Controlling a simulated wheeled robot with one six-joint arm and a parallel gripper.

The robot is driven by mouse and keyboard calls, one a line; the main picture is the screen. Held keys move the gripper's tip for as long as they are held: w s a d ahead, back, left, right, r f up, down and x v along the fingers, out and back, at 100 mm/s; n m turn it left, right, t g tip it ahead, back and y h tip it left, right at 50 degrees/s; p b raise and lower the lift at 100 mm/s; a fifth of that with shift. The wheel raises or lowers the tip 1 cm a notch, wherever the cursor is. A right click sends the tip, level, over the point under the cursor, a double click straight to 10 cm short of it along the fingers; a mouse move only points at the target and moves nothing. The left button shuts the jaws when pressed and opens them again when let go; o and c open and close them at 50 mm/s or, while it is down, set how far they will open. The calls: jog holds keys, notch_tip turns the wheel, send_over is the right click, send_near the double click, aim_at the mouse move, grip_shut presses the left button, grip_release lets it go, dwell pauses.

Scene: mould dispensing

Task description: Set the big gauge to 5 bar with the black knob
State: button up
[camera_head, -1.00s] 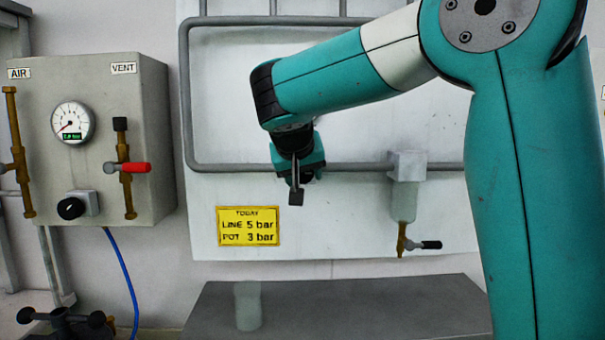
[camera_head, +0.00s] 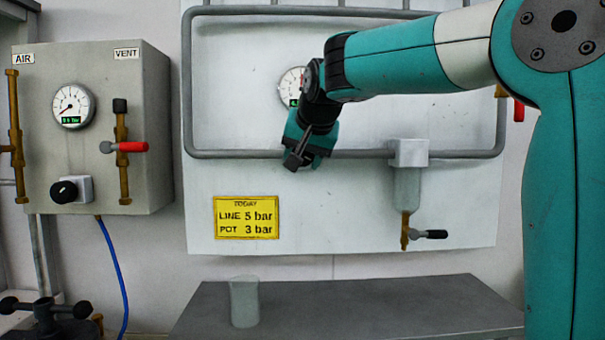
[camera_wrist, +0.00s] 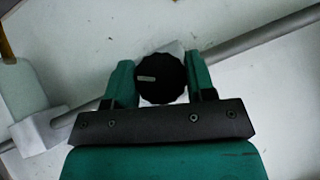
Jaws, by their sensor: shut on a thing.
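A round white gauge (camera_head: 291,88) on the back board is partly hidden behind my wrist. Its reading cannot be made out. My gripper (camera_head: 297,160) is in front of the board's lower pipe in the head view. In the wrist view, the green fingers stand on both sides of a ribbed black knob (camera_wrist: 160,78) with a pale mark at its left, and are shut on it. The knob sits on a light block at the pipe. In the head view my gripper hides this knob. A yellow sign (camera_head: 246,217) reads LINE 5 bar, POT 3 bar.
A grey box (camera_head: 100,80) at left carries another gauge (camera_head: 72,106), its own black knob (camera_head: 64,190) and a red-handled valve (camera_head: 130,147). A clear filter bowl (camera_head: 406,188) hangs right of my gripper. A translucent cup (camera_head: 244,302) stands on the grey bench (camera_head: 360,305).

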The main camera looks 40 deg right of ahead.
jog(key=shift+f+t+y+b, duration=0.1)
jog(key=shift+t+y+b, duration=0.25)
jog(key=shift+b, duration=0.25)
jog(key=shift+m, duration=0.3)
jog(key=o, duration=0.9)
jog(key=shift+o, duration=0.2)
jog(key=b+v, duration=0.1)
jog(key=v, duration=1.6)
jog(key=shift+s+b, duration=0.3)
jog(key=shift+d, duration=0.1)
